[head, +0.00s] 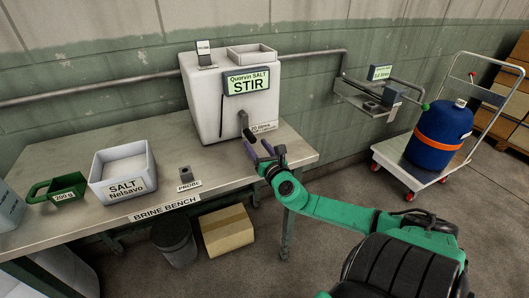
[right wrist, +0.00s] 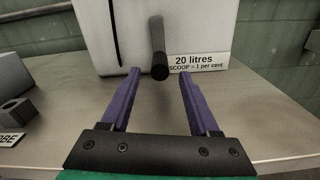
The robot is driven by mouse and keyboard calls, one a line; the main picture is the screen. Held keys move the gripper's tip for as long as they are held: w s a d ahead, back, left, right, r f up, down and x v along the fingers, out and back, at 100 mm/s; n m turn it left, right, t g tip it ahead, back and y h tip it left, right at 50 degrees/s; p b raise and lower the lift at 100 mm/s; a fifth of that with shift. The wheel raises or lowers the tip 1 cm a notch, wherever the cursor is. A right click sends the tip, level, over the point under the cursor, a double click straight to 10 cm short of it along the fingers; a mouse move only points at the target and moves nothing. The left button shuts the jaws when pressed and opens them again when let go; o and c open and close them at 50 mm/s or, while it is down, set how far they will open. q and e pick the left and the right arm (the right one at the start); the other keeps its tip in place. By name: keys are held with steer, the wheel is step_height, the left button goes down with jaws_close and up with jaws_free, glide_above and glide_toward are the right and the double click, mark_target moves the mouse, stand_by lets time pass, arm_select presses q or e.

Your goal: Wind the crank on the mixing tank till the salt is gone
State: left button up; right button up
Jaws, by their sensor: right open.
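The mixing tank (head: 208,98) is a white box on the bench, with a sign reading "Quorvin SALT STIR" (head: 247,82) on its front. A dark crank (head: 244,122) sticks out low on the tank's front. In the right wrist view the crank's handle (right wrist: 160,66) hangs from a grey arm and points towards me. My right gripper (head: 262,147) is open and empty, just in front of the crank. In the right wrist view its purple fingers (right wrist: 155,90) stand apart, with the handle beyond and between them, not touching. The tank's inside and any salt in it are hidden. My left gripper is not in view.
The brine bench (head: 150,207) holds a salt bin (head: 123,172), a green scoop (head: 57,188) and a small probe block (head: 185,174). A wall shelf (head: 362,101) is at right. A trolley (head: 399,165) carries a blue drum (head: 440,138). A cardboard box (head: 226,231) and dark bucket (head: 174,241) stand below.

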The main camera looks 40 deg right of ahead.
steer(key=v, duration=0.5)
steer(key=shift+s+a, duration=0.1)
steer(key=shift+s, duration=0.15)
steer(key=shift+f, duration=0.1)
